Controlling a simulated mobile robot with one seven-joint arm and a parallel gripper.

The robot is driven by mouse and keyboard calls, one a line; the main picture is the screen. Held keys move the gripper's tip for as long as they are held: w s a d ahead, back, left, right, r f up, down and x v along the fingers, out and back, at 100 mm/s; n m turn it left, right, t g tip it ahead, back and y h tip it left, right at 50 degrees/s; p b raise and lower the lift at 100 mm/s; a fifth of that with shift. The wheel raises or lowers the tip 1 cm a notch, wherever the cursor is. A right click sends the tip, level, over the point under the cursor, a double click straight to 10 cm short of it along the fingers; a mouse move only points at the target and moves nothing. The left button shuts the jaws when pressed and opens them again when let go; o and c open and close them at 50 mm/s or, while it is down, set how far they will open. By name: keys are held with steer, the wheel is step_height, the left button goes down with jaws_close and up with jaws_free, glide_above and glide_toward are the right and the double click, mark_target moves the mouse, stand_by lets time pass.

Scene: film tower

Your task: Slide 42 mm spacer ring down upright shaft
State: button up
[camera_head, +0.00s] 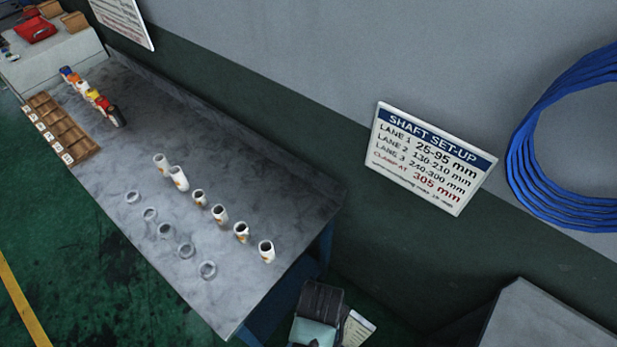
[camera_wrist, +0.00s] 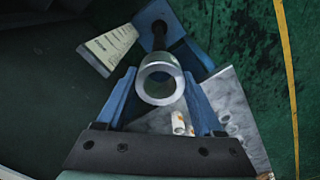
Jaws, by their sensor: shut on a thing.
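A pale metal spacer ring (camera_wrist: 159,61) sits between the blue fingers of my gripper (camera_wrist: 161,77) in the wrist view. The gripper is shut on it. The ring's open bore faces the camera and looks dark inside. A dark rod (camera_wrist: 160,34), perhaps the shaft, shows just beyond the ring, by a blue plate (camera_wrist: 149,18). I cannot tell whether the rod enters the bore.
The grey bench (camera_head: 235,190) holds several white sleeves (camera_head: 220,214) and several flat grey rings (camera_head: 186,250). A wooden sorting tray (camera_head: 72,137) lies at the far left. A shaft set-up sign (camera_head: 431,158) and a blue hose coil (camera_head: 533,140) are on the wall.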

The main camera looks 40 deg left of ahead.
steer(key=shift+d+r, duration=0.1)
steer(key=shift+d, duration=0.15)
steer(key=shift+a+f, duration=0.25)
steer(key=shift+f, duration=1)
step_height(320, 180, down, 3)
steer(key=b, duration=0.3)
steer(key=shift+r, duration=0.2)
steer(key=shift+w+f+b, duration=0.1)
steer(key=shift+f+b, duration=1.35)
steer(key=shift+f, duration=0.75)
steer(key=o, duration=1.5)
steer(key=shift+o, duration=0.2)
steer(key=shift+d, duration=0.1)
